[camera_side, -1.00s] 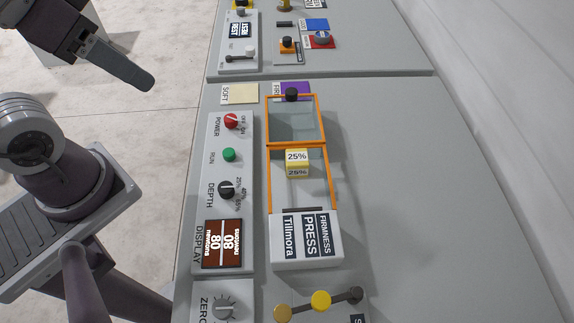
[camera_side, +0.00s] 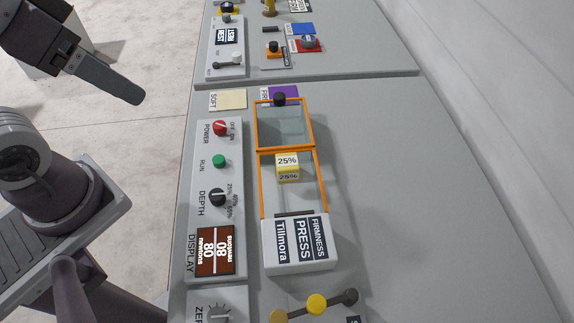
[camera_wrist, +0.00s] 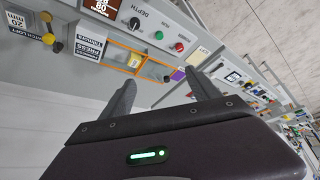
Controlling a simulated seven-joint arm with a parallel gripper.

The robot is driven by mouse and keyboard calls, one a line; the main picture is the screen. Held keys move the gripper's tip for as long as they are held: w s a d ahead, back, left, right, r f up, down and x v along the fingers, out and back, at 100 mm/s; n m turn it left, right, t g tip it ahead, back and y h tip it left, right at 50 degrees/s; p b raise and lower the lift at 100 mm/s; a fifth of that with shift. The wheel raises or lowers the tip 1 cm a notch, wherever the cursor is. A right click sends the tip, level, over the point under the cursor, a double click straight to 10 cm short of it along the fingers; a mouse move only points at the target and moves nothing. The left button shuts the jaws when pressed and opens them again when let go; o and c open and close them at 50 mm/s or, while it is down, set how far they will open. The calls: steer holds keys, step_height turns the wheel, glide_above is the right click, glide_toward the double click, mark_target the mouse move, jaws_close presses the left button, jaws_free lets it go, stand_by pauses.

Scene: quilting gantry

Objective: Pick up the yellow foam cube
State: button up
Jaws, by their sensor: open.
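The yellow foam cube (camera_side: 287,171), marked 25%, sits inside the orange-framed bay of the firmness press (camera_side: 297,246) in the side view. My gripper (camera_side: 138,97) is at the upper left of the side view, off the bench's left edge and well apart from the cube. In the wrist view my gripper (camera_wrist: 163,90) shows two spread fingers with nothing between them.
A panel with a red power knob (camera_side: 220,128), green button (camera_side: 219,161), depth knob (camera_side: 217,197) and display (camera_side: 215,251) lies left of the press. Cream (camera_side: 228,99) and purple (camera_side: 284,93) pads lie behind. The bench right of the press is clear.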

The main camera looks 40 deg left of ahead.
steer(key=w+d+f+n+g, duration=0.1)
steer(key=w+d+n+g, duration=0.15)
steer(key=w, duration=0.65)
steer(key=n+g, duration=0.3)
steer(key=n, duration=0.3)
glide_above(288, 165)
steer(key=f, duration=1.9)
steer(key=shift+a+f, duration=0.3)
steer(key=shift+f, duration=0.1)
steer(key=shift+n, duration=0.25)
steer(key=f, duration=0.9)
steer(key=shift+d+f, duration=0.3)
steer(key=shift+f, duration=0.05)
steer(key=shift+r, duration=0.1)
steer(key=c, duration=1.4)
